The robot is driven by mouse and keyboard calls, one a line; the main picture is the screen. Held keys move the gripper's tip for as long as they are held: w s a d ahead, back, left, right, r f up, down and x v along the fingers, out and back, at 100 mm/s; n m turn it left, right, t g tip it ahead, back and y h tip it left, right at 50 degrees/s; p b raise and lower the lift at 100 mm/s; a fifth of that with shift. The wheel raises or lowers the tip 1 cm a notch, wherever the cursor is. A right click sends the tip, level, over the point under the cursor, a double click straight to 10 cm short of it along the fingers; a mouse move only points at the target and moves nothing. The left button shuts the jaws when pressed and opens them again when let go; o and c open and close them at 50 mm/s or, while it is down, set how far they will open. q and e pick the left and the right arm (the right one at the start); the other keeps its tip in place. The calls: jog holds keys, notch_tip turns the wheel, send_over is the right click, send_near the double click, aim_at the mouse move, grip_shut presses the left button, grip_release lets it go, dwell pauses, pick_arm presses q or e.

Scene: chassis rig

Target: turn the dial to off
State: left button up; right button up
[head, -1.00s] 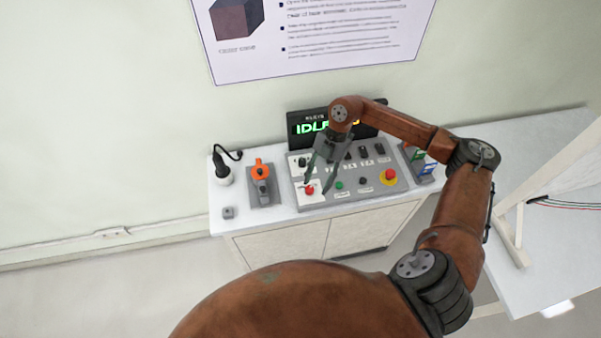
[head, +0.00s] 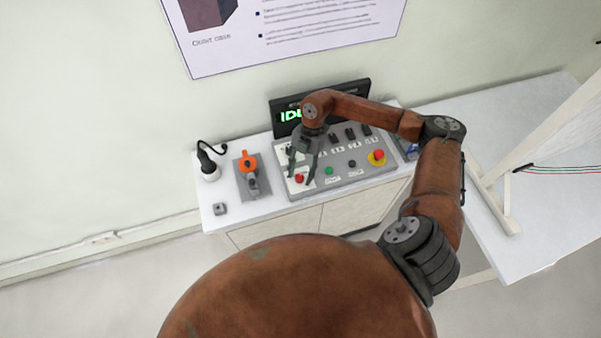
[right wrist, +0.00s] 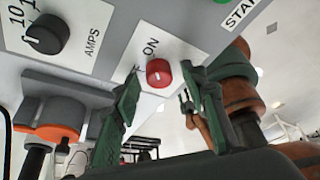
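A red dial (head: 299,178) sits on a white plate at the front left of the grey control panel (head: 342,176). In the right wrist view the red dial (right wrist: 158,73) is close, with "ON" printed above it and a partly hidden label ending in F to its left. My right gripper (head: 300,181) points down at the dial. In the right wrist view its fingers (right wrist: 159,80) are open on either side of the dial, with visible gaps; whether either touches it I cannot tell.
A black AMPS knob (right wrist: 47,34) is beside the dial plate. The panel also has a green button (head: 329,170), a black knob (head: 352,163) and a red-and-yellow emergency stop (head: 378,156). An orange-handled device (head: 249,160) stands left of the panel. A display (head: 290,115) stands behind.

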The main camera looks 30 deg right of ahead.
jog(key=shift+c, duration=0.4)
jog(key=c, duration=0.6)
grip_shut()
pick_arm(q)
jog(key=shift+w, duration=0.1)
